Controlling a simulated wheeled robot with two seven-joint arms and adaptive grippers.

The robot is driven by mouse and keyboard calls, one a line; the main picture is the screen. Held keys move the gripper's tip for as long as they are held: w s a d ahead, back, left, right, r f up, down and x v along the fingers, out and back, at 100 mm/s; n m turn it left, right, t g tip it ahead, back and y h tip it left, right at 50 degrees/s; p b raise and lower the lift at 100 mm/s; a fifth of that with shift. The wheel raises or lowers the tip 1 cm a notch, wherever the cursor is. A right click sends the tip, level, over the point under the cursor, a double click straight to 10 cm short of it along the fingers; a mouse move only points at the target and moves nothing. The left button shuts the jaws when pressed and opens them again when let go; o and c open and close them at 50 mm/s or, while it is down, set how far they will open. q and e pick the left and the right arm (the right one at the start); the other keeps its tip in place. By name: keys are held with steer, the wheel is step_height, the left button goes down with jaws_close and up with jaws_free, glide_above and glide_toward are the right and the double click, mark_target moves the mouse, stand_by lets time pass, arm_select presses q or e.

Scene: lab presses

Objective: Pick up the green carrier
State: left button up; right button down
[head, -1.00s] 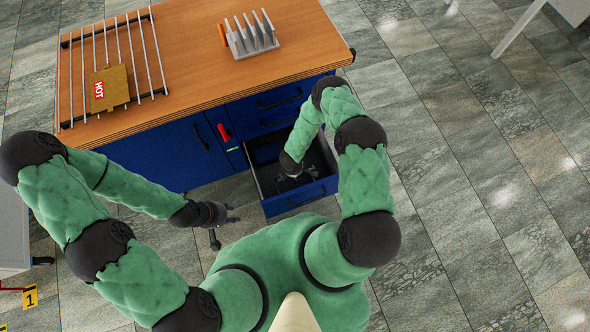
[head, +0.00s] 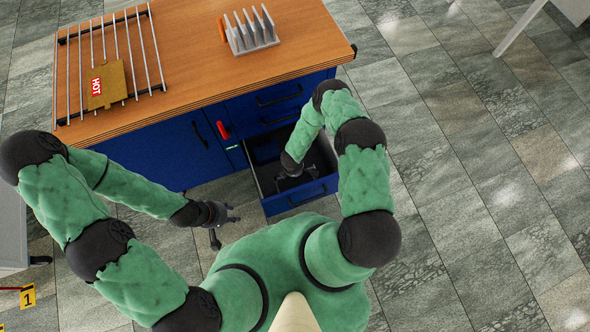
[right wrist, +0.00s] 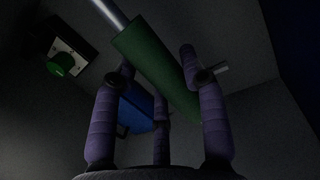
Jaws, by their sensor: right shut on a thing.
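The green carrier (right wrist: 157,65) is a dark green cylinder with metal rod ends, lying slantwise across the right wrist view. My right gripper (right wrist: 160,85) has its purple fingers closed around the carrier's green body. In the head view my right gripper (head: 295,181) is down inside the open blue drawer (head: 300,200), and the carrier is hidden there by the arm and shadow. My left gripper (head: 222,222) is open and empty, left of the drawer and in front of the blue cabinet.
In the drawer are a blue item (right wrist: 135,108) and a pale block with a green knob (right wrist: 64,63). The wooden worktop (head: 190,70) holds a metal rack (head: 70,85), a brown HOT plate (head: 107,87) and a grey finned stand (head: 250,32).

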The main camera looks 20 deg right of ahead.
step_height(320, 180, up, 10)
steer(key=p, duration=0.4)
steer(key=shift+w, duration=0.1)
stand_by(0.5)
